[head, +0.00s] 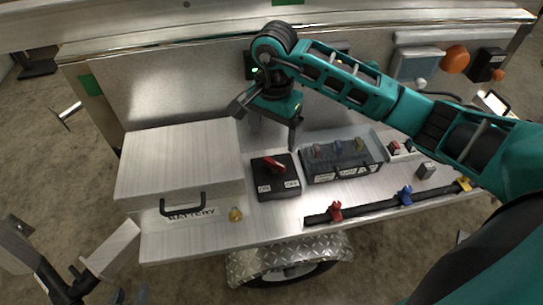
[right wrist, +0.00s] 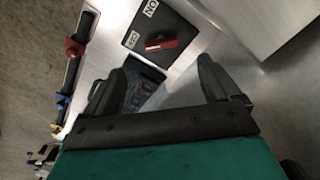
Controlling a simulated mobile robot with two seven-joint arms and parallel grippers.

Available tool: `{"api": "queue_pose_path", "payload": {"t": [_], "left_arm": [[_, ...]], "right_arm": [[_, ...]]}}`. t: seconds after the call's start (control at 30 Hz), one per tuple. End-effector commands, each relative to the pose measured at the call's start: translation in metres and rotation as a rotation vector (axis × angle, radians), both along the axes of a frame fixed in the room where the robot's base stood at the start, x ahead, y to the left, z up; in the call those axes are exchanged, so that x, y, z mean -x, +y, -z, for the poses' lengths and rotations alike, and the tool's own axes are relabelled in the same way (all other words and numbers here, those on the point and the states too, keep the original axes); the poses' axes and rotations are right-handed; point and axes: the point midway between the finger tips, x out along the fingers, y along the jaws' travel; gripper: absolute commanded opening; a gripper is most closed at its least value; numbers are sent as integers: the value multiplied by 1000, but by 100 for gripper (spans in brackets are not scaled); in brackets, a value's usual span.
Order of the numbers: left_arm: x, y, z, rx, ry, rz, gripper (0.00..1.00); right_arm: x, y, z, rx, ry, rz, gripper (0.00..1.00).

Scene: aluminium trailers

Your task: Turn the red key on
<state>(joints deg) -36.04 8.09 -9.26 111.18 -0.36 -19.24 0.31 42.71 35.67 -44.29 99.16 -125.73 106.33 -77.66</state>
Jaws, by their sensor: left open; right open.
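The red key (head: 273,165) sits on top of a black switch box (head: 265,188) with an ON label at its left and an OFF label at its right. The key lies slanted across the box; in the right wrist view it also shows (right wrist: 161,44) beyond my fingers. My right gripper (head: 267,125) is open and empty, above and behind the box, apart from the key. Its two fingers show spread in the right wrist view (right wrist: 163,80). My left gripper (head: 68,255) is open at the lower left, well away from the box.
A metal battery box (head: 180,165) with a black handle stands left of the switch. A clear-covered switch panel (head: 340,160) is close on its right. A black rail (head: 370,207) with red and blue clips runs along the front right.

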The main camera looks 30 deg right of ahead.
Motion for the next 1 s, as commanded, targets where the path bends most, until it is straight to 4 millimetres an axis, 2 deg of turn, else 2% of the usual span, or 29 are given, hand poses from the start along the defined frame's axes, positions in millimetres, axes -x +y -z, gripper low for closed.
{"api": "queue_pose_path", "payload": {"t": [0.03, 0.2, 0.43, 0.6, 0.9, 1.0], "left_arm": [[2, 0, 2, 0, 4, 1, 43], [2, -1, 5, 0, 6, 3, 43], [2, -1, 7, 0, 5, 3, 43], [-1, -1, 6, 0, 0, 4, 43], [-5, -1, 3, -1, -10, 3, 43], [-5, -1, 3, -1, -10, 3, 43]], "right_arm": [[1, 1, 13, -3, 5, 0, 89], [1, 1, 50, -3, 4, 2, 89], [0, 1, 87, -4, 3, 2, 89], [0, 1, 98, -4, 0, 0, 89], [0, 1, 100, -3, -1, 0, 89], [0, 1, 100, -3, -1, 0, 81]]}}
